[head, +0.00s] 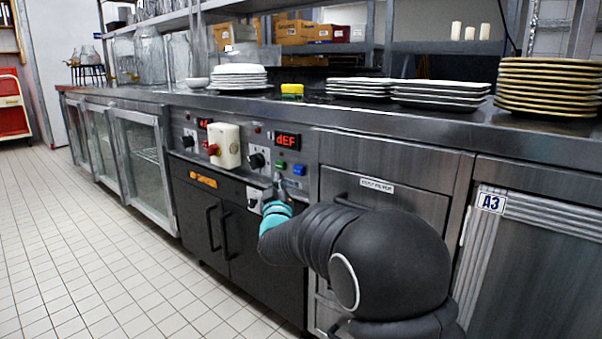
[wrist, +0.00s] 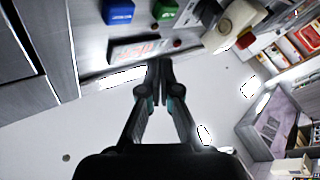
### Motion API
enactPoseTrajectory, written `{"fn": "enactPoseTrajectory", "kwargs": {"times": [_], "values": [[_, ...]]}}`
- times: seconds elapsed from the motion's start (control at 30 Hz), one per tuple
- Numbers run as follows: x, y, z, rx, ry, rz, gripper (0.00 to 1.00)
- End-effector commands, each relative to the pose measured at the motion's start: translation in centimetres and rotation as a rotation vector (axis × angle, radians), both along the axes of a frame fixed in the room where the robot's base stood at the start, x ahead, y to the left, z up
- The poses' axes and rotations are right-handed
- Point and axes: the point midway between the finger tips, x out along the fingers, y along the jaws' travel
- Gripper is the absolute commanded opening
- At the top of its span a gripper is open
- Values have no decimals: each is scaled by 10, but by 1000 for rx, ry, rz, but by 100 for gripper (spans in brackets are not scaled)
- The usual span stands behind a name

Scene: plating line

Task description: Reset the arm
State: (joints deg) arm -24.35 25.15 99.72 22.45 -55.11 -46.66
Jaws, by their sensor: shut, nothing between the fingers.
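My gripper (head: 280,186) is in front of the control panel, just below the green button (head: 281,165) and the blue button (head: 299,169). It also shows in the wrist view (wrist: 160,68), where its two fingers meet at the tips with nothing between them. My arm reaches in from the lower right of the head view. In the wrist view the blue button (wrist: 118,11) and green button (wrist: 165,12) lie beyond the fingertips. Whether the gripper touches the panel cannot be told.
A cream box with a red knob (head: 229,146) juts from the panel, left of a red display (head: 288,140). White plates (head: 238,75), a yellow sponge (head: 292,88) and brown plates (head: 548,86) stand on the steel counter above. Tiled floor at left is clear.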

Motion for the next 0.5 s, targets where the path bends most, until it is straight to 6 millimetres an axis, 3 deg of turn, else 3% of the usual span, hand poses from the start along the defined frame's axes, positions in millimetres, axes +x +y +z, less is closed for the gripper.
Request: {"fn": "enactPoseTrajectory", "kwargs": {"times": [0.33, 0.43, 0.5], "values": [[1, 2, -5, 34, 25, 19, 0], [5, 11, -26, 71, 128, 70, 0], [3, 20, -58, 89, 250, 115, 0]]}}
